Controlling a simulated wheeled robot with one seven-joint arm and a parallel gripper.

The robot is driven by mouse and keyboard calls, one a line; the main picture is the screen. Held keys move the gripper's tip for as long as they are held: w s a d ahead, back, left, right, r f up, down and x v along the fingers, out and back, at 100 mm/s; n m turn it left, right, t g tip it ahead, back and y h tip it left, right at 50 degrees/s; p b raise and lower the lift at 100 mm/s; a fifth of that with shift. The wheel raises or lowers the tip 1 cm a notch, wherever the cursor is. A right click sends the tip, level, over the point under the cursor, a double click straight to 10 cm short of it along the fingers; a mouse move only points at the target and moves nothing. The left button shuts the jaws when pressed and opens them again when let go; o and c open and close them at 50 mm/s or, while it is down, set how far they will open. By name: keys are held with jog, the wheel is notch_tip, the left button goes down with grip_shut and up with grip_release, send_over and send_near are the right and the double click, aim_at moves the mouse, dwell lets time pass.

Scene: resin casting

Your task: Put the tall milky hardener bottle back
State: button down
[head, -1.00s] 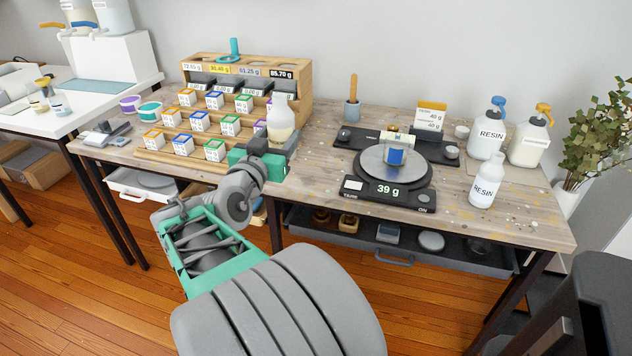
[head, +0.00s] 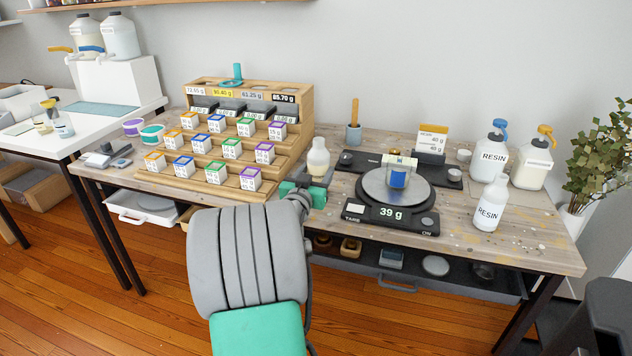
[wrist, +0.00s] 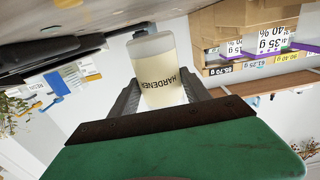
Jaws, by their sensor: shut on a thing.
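The tall milky hardener bottle (head: 318,158) is upright in the head view, between the stepped wooden rack and the scale. In the wrist view the bottle (wrist: 157,72) shows its HARDENER label between my two fingers. My gripper (head: 313,187) is shut on it, and in the wrist view the gripper (wrist: 160,92) has a finger on each side of the bottle. The bottle's lower part is hidden by my gripper in the head view. I cannot tell whether its base touches the table.
The stepped rack (head: 300,112) with several small boxes stands to the left. The scale (head: 392,215) reads 39 g and carries a small cup, close on the right. Two jugs and a RESIN bottle (head: 489,204) stand at the right. The wooden table (head: 450,238) has free room near its front edge.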

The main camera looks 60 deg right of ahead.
notch_tip(320, 180, down, 2)
jog(key=shift+f, duration=0.1)
jog(key=shift+f+b, duration=0.2)
jog(key=shift+b, duration=0.15)
jog(key=c, duration=0.5)
grip_release()
jog(key=shift+a, duration=0.1)
jog(key=shift+r, duration=0.1)
